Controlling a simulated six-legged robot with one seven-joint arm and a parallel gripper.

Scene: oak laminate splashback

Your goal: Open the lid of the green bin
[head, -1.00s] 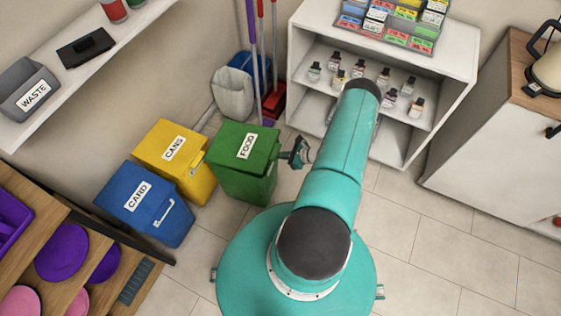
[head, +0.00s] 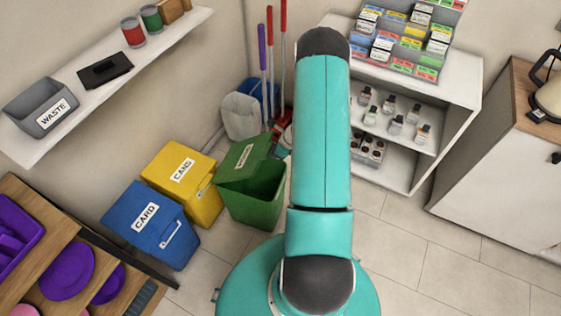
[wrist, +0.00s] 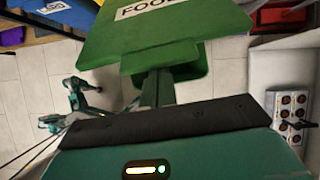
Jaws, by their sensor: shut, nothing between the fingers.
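The green bin (head: 262,203) stands on the floor at the left of my arm in the head view. Its lid (head: 243,160), with a white label, is raised and tilted up toward the back, and the dark inside shows at the front. In the wrist view the lid (wrist: 185,32) fills the top middle, its label reading FOOD. My gripper (wrist: 157,82) is shut and empty, with its fingers close at the lid's edge; I cannot tell whether they touch it. In the head view my arm mostly hides the gripper.
A yellow CANS bin (head: 183,185) and a blue CARD bin (head: 150,225) stand closed left of the green one. Mops (head: 270,70) lean in the corner behind. A white shelf unit (head: 455,100) stands right of my arm. Tiled floor is clear at the lower right.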

